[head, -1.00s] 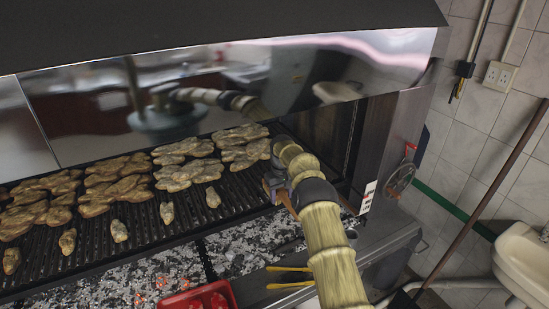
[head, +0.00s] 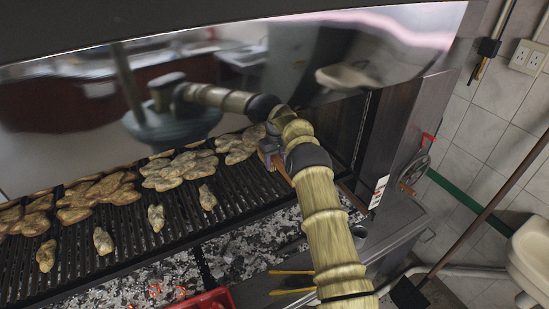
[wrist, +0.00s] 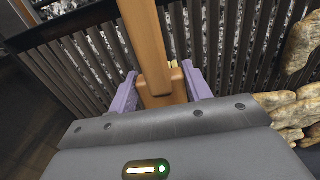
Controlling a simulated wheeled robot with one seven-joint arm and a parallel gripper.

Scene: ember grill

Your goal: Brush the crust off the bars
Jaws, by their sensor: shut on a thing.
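The grill bars (head: 180,215) are dark and run from front to back, also filling the background of the wrist view (wrist: 225,45). My gripper (wrist: 157,88) is shut on the wooden handle of a brush (wrist: 148,35), its purple fingers on either side. In the head view my gripper (head: 268,150) is over the right end of the bars, partly hidden by my arm. A bit of the brush's wood (head: 284,173) shows beside it. The brush's bristles are not clearly seen. I cannot make out crust on the bars.
Pieces of browned meat (head: 178,172) lie on the bars to the left; small separate pieces (head: 156,217) lie in front. Grey embers (head: 255,240) glow below. A red tray (head: 205,300) and yellow tongs (head: 290,273) are at the front.

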